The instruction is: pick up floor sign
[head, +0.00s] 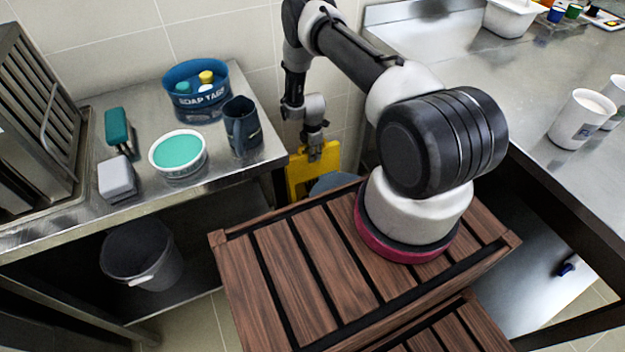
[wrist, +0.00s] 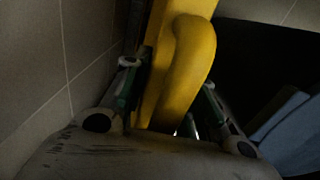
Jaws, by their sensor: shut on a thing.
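The yellow floor sign (head: 302,181) stands in the gap between the two counters, against the tiled wall. Its lower part is hidden behind my wooden-slatted base. My gripper (head: 314,152) reaches down to the sign's top edge. In the wrist view the fingers of my gripper (wrist: 168,100) lie on either side of the yellow sign (wrist: 187,65) and are shut on its rounded top part. The sign's far end runs out of the wrist view at the top.
A blue-grey object (head: 338,182) sits just right of the sign. The left counter (head: 222,172) holds a soap tabs tub (head: 196,108), a dark mug (head: 241,127), a teal-filled bowl (head: 178,153) and brushes. White cups (head: 581,119) stand on the right counter. A bucket (head: 142,254) is under the left counter.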

